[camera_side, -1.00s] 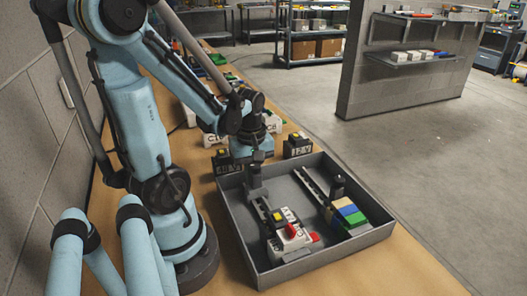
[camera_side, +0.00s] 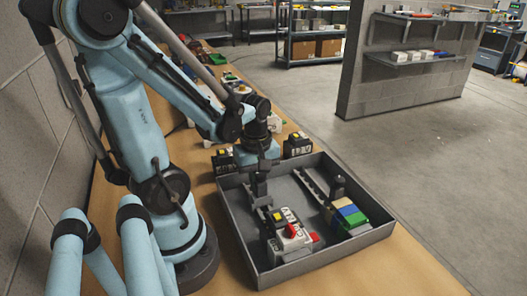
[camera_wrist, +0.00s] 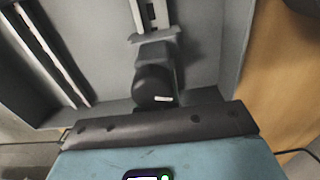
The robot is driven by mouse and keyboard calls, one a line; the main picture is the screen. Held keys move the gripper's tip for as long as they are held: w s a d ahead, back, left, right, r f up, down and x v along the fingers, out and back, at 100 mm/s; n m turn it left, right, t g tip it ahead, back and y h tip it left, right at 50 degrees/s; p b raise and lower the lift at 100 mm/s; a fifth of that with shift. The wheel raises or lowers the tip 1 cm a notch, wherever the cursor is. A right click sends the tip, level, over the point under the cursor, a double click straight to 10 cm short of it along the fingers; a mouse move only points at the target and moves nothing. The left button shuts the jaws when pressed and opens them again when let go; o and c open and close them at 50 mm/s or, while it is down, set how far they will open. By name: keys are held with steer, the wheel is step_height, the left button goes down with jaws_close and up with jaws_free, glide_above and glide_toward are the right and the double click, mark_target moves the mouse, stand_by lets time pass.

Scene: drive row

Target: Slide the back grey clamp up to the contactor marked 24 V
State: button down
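A dark grey clamp (camera_side: 260,186) stands upright at the back of the left rail in the tray. In the wrist view the same clamp (camera_wrist: 156,82) shows its round black end close to the edge of my gripper. My gripper (camera_side: 262,165) is right above the clamp, pointing down. Its fingers are hidden, so I cannot tell whether they are open or touching the clamp. A white contactor block (camera_side: 291,239) with a red part sits at the front of the left rail, beside a black block with a yellow top (camera_side: 278,218). Their markings are too small to read for certain.
The grey tray (camera_side: 322,268) has raised walls. A second rail (camera_side: 310,183) holds another dark clamp (camera_side: 338,187) and blue, green and yellow blocks (camera_side: 348,214). Black blocks (camera_side: 297,146) stand outside behind the tray. The left rail between clamp and front blocks looks clear.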

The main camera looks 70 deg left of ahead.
mark_target(267, 199)
steer(key=shift+d, duration=3.75)
steer(key=shift+a, duration=0.25)
steer(key=shift+a+r, duration=0.1)
steer(key=shift+a, duration=0.3)
step_height(267, 199, up, 10)
steer(key=w+d+m+t, duration=0.4)
steer(key=w+m+t, duration=0.3)
steer(key=m, duration=1.1)
steer(key=shift+w+r, duration=0.15)
steer(key=shift+w, duration=0.6)
